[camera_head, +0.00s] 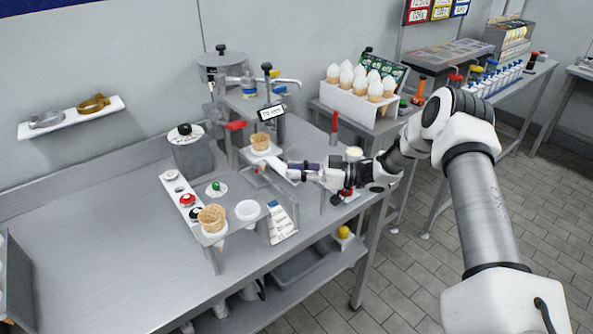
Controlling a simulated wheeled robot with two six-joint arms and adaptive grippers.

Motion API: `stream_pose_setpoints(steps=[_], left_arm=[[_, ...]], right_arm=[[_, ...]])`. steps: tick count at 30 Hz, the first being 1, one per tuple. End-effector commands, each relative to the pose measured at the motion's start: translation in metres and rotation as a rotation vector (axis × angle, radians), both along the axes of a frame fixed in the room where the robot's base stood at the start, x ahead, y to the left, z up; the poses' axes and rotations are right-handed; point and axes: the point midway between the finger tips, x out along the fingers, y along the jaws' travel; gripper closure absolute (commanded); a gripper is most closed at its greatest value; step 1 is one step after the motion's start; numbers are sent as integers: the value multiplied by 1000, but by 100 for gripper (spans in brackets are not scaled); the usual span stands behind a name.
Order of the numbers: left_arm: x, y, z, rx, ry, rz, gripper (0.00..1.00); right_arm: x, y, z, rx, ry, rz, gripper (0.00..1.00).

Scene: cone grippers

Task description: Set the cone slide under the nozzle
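A small waffle cone (260,142) stands upright on a white piece (262,153), which looks like the cone slide, at the front of the dispenser. The dispenser has a small display (271,112) and a red lever (235,126). The nozzle itself is too small to make out, so I cannot tell whether the cone is right below it. My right gripper (281,167) reaches in from the right, its tip at the right front edge of the white piece. Whether its fingers are closed on it is too small to tell. My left gripper is out of view.
A second waffle cone (212,218) stands in a holder at the table's front, beside a white cup (248,210) and a printed card (281,222). A white rack of filled cones (359,98) stands behind my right arm. The steel table (95,240) is clear at left.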

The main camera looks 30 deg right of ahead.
Motion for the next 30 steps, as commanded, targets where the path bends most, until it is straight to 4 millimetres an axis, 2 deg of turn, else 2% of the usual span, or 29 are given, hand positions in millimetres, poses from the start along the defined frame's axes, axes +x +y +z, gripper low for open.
stream_pose_setpoints(steps=[4,8,11,20,21,22,30], left_arm=[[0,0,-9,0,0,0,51],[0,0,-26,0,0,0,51],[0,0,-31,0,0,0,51],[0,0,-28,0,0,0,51],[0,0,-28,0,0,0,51],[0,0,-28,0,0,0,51],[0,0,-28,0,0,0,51]], right_arm=[[7,2,-5,-4,2,4,100],[29,3,-8,-6,0,4,100],[41,5,-5,-4,0,5,100],[44,4,1,-1,0,2,100],[44,4,1,-1,0,2,63],[44,4,1,-1,0,2,53],[43,4,0,-2,1,2,53]])
